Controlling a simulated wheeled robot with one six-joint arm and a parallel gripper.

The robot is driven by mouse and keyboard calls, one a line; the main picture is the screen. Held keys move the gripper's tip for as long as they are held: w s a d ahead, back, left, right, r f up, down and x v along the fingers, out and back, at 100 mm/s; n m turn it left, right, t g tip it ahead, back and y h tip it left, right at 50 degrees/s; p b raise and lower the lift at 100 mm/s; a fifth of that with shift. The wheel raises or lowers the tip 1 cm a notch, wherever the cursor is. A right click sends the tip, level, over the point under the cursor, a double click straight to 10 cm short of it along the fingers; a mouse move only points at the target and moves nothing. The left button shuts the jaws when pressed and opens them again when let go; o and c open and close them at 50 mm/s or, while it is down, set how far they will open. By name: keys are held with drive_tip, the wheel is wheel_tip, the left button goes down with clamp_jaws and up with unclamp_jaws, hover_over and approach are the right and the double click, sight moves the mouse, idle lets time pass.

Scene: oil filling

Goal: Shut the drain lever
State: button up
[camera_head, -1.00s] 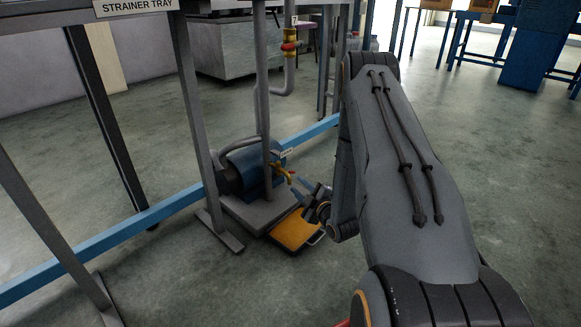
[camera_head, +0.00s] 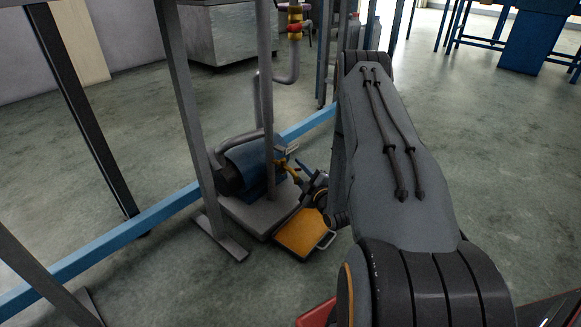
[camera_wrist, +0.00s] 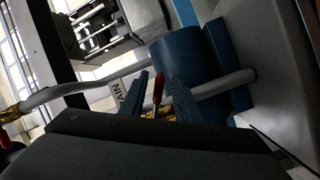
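The drain lever (camera_wrist: 158,88) is a red handle standing up from a brass valve (camera_wrist: 160,115), beside a white tag that reads partly "AIN" (camera_wrist: 121,91). The brass valve also shows in the head view (camera_head: 288,169), low at the blue pump (camera_head: 248,165). My gripper (camera_wrist: 159,76) is open, with one blue finger on each side of the red lever in the wrist view. I cannot tell whether either finger touches it. The lower part of the valve is hidden behind my gripper's body. In the head view my gripper (camera_head: 306,172) is just right of the valve.
An orange tray (camera_head: 300,234) lies on the floor below the valve. A vertical pipe (camera_head: 267,110) and a frame leg (camera_head: 187,120) stand close left. A blue floor rail (camera_head: 130,232) runs past. Another red-and-yellow valve (camera_head: 295,22) sits higher up. Open floor lies right.

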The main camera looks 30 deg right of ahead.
drive_tip(key=w, duration=0.1)
drive_tip(key=w+b, duration=0.1)
drive_tip(key=w, duration=0.1)
drive_tip(key=shift+w+d, duration=0.25)
drive_tip(key=shift+w, duration=0.15)
